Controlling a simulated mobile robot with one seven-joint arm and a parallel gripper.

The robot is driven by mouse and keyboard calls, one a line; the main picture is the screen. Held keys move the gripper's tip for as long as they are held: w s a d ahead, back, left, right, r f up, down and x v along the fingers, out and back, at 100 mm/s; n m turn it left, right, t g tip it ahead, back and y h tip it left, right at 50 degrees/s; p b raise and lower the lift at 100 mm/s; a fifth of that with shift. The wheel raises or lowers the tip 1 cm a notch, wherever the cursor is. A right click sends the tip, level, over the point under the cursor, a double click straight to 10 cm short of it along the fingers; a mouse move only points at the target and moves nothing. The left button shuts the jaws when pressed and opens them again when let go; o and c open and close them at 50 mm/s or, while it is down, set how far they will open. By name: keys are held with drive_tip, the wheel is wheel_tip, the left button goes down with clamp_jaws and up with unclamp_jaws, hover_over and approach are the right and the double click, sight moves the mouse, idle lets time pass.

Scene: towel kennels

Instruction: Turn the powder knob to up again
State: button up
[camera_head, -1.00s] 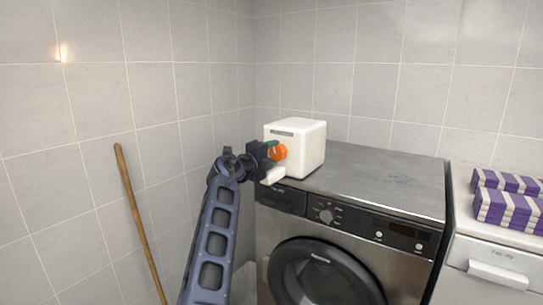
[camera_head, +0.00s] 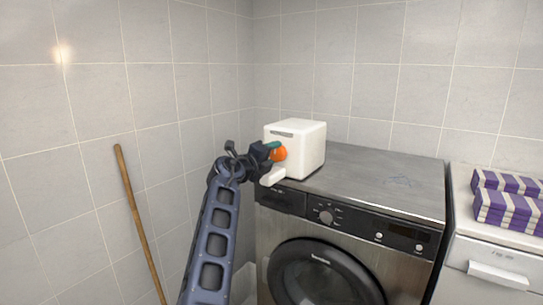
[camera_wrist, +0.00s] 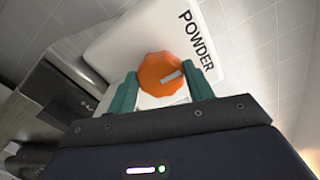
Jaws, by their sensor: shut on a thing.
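The powder knob (camera_wrist: 150,78) is orange and many-sided, with a white mark. It sits on the front of a white box (camera_head: 305,150) lettered POWDER. The knob also shows in the head view (camera_head: 279,154). In the wrist view the white mark points roughly toward the lettering. My gripper (camera_wrist: 162,88) has its two teal fingers on either side of the knob and is shut on it. In the head view my gripper (camera_head: 274,149) reaches the box front from the left, and a teal finger lies over the knob's upper part. The fingers partly hide the knob's edges.
The box stands on the metal top of a washing machine (camera_head: 390,185), near its left end. A white spout-like part (camera_head: 272,176) sticks out below the knob. Striped purple towels (camera_head: 505,205) lie on the right. A wooden stick (camera_head: 137,215) leans on the left wall.

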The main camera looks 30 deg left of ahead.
drive_tip(key=o, duration=1)
drive_tip(key=shift+c, duration=0.2)
drive_tip(key=s, duration=0.8)
